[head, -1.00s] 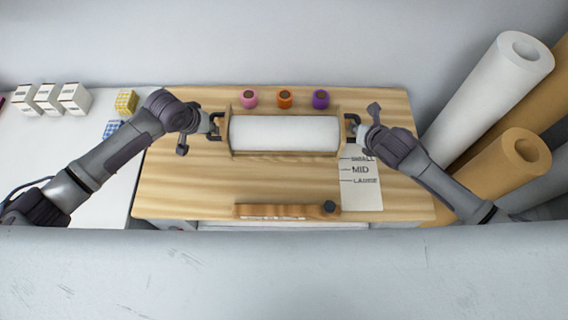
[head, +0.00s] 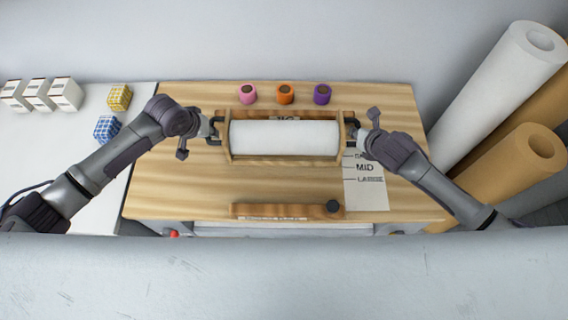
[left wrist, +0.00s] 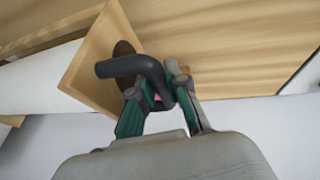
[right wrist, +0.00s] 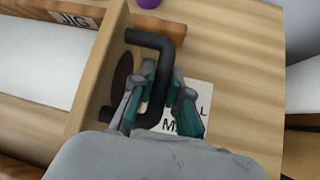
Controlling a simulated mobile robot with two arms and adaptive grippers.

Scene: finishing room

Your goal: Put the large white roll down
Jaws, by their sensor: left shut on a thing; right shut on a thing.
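The large white roll (head: 284,138) lies sideways between the end plates of a light wooden frame with a black handle at each end. My left gripper (head: 213,131) is shut on the left handle, whose dark bent bar shows in the left wrist view (left wrist: 125,67). My right gripper (head: 355,131) is shut on the right handle, seen in the right wrist view (right wrist: 151,38). The frame is over the wooden worktop (head: 180,195), roughly level. I cannot tell whether its underside touches the top. A "JIG" label shows behind the roll.
Pink (head: 247,93), orange (head: 285,93) and purple (head: 322,94) spools stand behind the frame. A size card (head: 370,190) lies right of it, and a wooden bar with a dark knob (head: 285,210) in front. Small boxes stand left; tall rolls (head: 510,75) lean right.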

